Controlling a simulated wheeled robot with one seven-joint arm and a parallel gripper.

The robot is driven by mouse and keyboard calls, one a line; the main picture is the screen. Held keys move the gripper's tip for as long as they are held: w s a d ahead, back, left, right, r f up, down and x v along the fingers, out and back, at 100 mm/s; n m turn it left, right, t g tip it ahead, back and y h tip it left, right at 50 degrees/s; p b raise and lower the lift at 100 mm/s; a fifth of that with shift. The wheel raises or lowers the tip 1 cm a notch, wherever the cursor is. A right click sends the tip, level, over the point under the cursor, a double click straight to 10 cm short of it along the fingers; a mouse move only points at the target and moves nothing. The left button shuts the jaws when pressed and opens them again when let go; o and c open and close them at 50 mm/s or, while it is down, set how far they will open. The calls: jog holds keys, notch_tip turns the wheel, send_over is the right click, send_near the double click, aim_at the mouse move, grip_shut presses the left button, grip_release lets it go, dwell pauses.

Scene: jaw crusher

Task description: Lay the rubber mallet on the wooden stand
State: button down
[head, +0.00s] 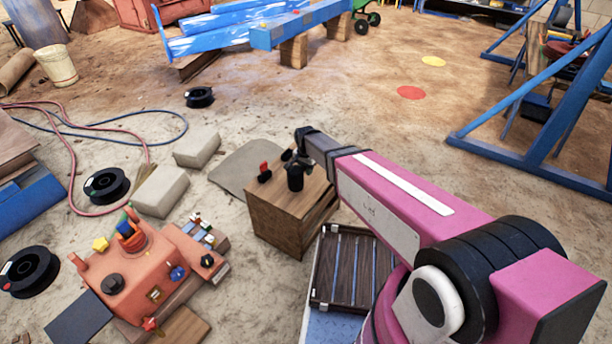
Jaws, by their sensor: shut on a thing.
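The wooden stand (278,226) is a brown wood-grained box in the middle of the head view. My gripper (295,184) points down at the stand's top from the end of my pink arm. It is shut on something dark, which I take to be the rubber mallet. The mallet's outline is hard to tell from the black gripper, and I cannot tell whether it touches the top. A small red and black piece (265,173) shows at the left of the stand's top; I cannot tell whether it is part of the mallet.
A slatted dark tray (343,268) is right of the stand, close to my arm. An orange machine model (130,270) with coloured parts is at the lower left. Open floor lies beyond.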

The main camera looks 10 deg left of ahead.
jog(key=shift+f, duration=1.75)
jog(key=shift+f, duration=0.15)
jog(key=c, duration=0.9)
grip_release()
jog(key=r, duration=1.2)
jog(key=shift+s+r, duration=0.15)
jog(key=shift+s, duration=0.1)
jog(key=s+d+r+n, duration=0.1)
jog(key=s+d, duration=0.2)
jog(key=d, duration=0.8)
jog(key=s+d+r+n, duration=0.2)
jog(key=s+d, duration=0.2)
jog(key=d, duration=0.8)
jog(key=s+d+r+n, duration=0.1)
jog(key=s+d, duration=0.2)
jog(key=d, duration=0.9)
jog(key=shift+s+d+r, duration=0.2)
